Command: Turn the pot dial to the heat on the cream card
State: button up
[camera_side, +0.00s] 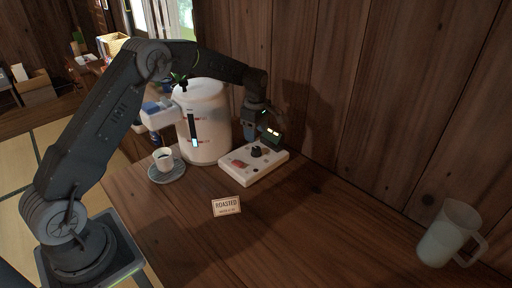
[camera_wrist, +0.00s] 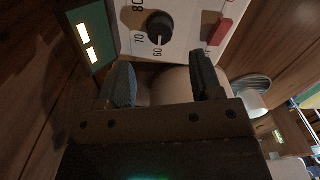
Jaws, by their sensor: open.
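The white pot (camera_side: 205,125) stands near the back wall with a white control panel (camera_side: 270,168) in front of it. The black dial (camera_side: 256,152) is on the panel. In the wrist view the dial (camera_wrist: 158,28) has a white mark that points at about 60, and 70 and 80 also show beside it.
A red switch (camera_wrist: 220,32) is on the panel. A dark green block with lit bars (camera_wrist: 88,36) is beside it. A filled cup (camera_side: 163,158) on a saucer (camera_side: 168,175) stands left of the panel. A pale jug (camera_side: 449,234) is far right. The table between card and jug is clear.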

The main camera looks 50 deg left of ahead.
aim_at(256, 148)
notch_tip(256, 148, down, 7)
jog(key=shift+r, duration=0.1)
dwell(0.3)
jog(key=c, duration=0.9)
